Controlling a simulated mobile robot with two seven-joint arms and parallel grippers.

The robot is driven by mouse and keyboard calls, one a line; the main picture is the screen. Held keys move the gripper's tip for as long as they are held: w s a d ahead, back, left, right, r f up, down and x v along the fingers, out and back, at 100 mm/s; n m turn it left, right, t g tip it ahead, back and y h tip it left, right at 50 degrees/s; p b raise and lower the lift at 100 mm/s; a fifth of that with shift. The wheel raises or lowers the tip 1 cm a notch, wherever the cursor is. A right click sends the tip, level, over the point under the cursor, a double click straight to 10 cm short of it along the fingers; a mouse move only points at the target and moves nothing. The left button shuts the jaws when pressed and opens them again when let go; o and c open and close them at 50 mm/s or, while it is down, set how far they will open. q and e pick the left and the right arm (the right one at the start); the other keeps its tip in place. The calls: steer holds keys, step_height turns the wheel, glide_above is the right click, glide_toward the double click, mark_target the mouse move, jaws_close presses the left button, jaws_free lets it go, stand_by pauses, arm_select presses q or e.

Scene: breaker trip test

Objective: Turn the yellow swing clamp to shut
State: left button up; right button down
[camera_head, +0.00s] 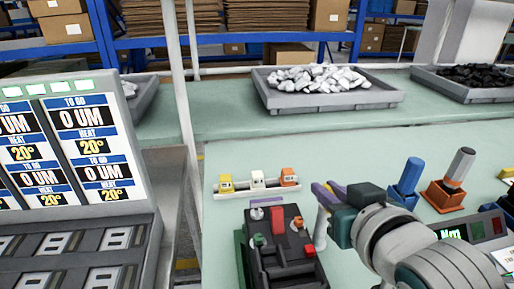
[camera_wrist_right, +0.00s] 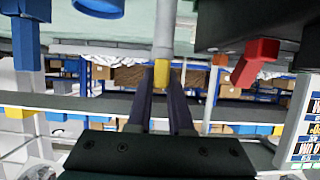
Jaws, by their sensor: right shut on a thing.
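My right gripper (camera_head: 322,192) is over the right side of a dark fixture (camera_head: 287,262), with its fingers pointing left. In the right wrist view its two dark fingers (camera_wrist_right: 163,95) are closed on a small yellow piece (camera_wrist_right: 162,73), which I take to be the swing clamp. The yellow piece sits at the end of a pale grey post (camera_wrist_right: 164,30). In the head view the fingers hide the yellow piece, and a pale post (camera_head: 320,230) shows below them. The fixture carries a red block (camera_head: 277,221) and small red and green knobs. My left gripper is out of view.
A rail with yellow, white and orange blocks (camera_head: 257,181) lies behind the fixture. Blue (camera_head: 407,180) and orange-based (camera_head: 446,194) holders stand to the right. A display panel (camera_head: 70,140) is at left. Grey trays (camera_head: 330,100) stand on the far bench.

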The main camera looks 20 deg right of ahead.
steer(key=shift+d+r+n+y+p, duration=0.1)
steer(key=shift+n+y+p, duration=1.1)
steer(key=shift+n+y, duration=0.5)
steer(key=shift+y, duration=0.2)
steer(key=shift+n+y, duration=0.5)
steer(key=shift+f+n+y+b, duration=0.3)
steer(key=shift+n+y+b, duration=0.4)
steer(key=shift+y, duration=0.4)
steer(key=n+g+y+b, duration=0.4)
steer(key=n+b, duration=0.1)
steer(key=b, duration=0.1)
steer(key=n+g+y+b, duration=0.4)
steer(key=n+b, duration=0.2)
steer(key=shift+y, duration=0.3)
steer(key=shift+r+n+g+y+b, duration=0.1)
steer(key=shift+n+g+y+b, duration=0.3)
steer(key=shift+g+b, duration=0.5)
steer(key=shift+r, duration=0.1)
steer(key=shift+a+r+n, duration=0.1)
steer(key=shift+a+n, duration=0.1)
steer(key=shift+n, duration=0.1)
